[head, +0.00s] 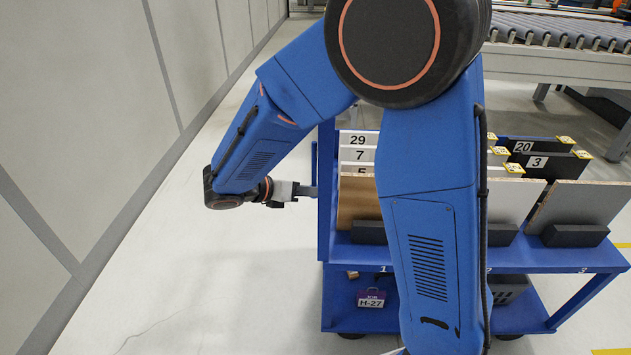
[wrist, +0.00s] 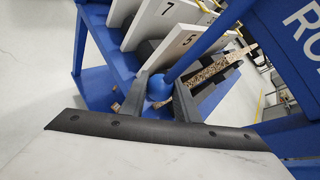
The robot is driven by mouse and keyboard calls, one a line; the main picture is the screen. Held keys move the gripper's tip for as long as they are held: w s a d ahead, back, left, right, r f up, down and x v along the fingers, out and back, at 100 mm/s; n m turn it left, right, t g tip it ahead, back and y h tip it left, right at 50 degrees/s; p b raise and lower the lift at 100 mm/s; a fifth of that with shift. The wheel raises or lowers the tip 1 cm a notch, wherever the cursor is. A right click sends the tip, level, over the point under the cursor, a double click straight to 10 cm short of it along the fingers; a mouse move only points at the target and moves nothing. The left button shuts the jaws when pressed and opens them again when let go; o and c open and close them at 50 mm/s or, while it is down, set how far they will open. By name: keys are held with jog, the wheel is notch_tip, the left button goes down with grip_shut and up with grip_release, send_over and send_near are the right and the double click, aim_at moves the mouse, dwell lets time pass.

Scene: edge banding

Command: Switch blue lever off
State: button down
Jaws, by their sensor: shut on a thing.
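The blue lever's round knob (wrist: 159,90) shows in the wrist view, with a blue rod running from it up and to the right. The two dark fingers of my gripper (wrist: 162,84) stand on either side of the knob and are shut on it. In the head view, my gripper (head: 308,191) reaches from the left to the left side of the blue cart (head: 450,256). A thin blue upright piece (head: 314,160) stands at that side; I cannot tell if it is the lever.
Numbered white panels (head: 358,155) and dark panels (head: 541,160) stand on the cart, with brown-faced and grey boards in front. A purple box marked H-27 (head: 371,298) is on its lower shelf. A wall (head: 100,120) runs along the left; floor between is clear. A roller conveyor (head: 560,30) stands behind.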

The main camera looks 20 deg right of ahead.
jog(key=s+a+r+n+g+y, duration=0.1)
jog(key=s+a+r+n+g, duration=0.1)
jog(key=s, duration=0.3)
jog(key=shift+s+n+g+y, duration=0.3)
jog(key=shift+s+g+y, duration=0.1)
jog(key=shift+g, duration=0.3)
jog(key=c, duration=1.4)
grip_release()
jog(key=shift+o, duration=0.2)
jog(key=v, duration=1.7)
jog(key=shift+r, duration=0.1)
